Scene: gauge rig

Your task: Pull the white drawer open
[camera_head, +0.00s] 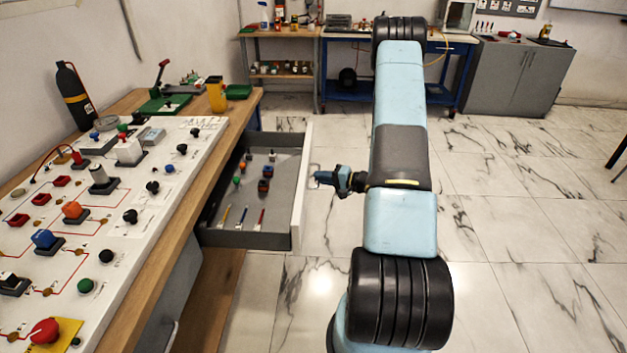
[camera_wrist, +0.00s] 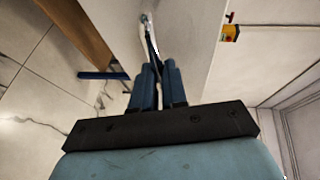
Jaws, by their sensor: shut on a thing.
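The white drawer (camera_head: 301,195) stands pulled out from under the wooden bench in the head view, its white front facing right. Its grey inside is open to view, holding several small coloured parts and several pen-like tools. My gripper (camera_head: 322,178) is at the outer side of the drawer front, coming from the right. In the wrist view, my gripper's blue fingers (camera_wrist: 152,55) reach to the small handle (camera_wrist: 146,19) on the white front and are shut on it. The fingers hide most of the handle.
The wooden bench (camera_head: 250,100) at left carries a white panel (camera_head: 120,205) with several knobs and switches. A blue-framed workbench (camera_head: 345,92) and a grey cabinet (camera_head: 515,75) stand at the back. The marble floor right of the drawer is clear apart from my arm.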

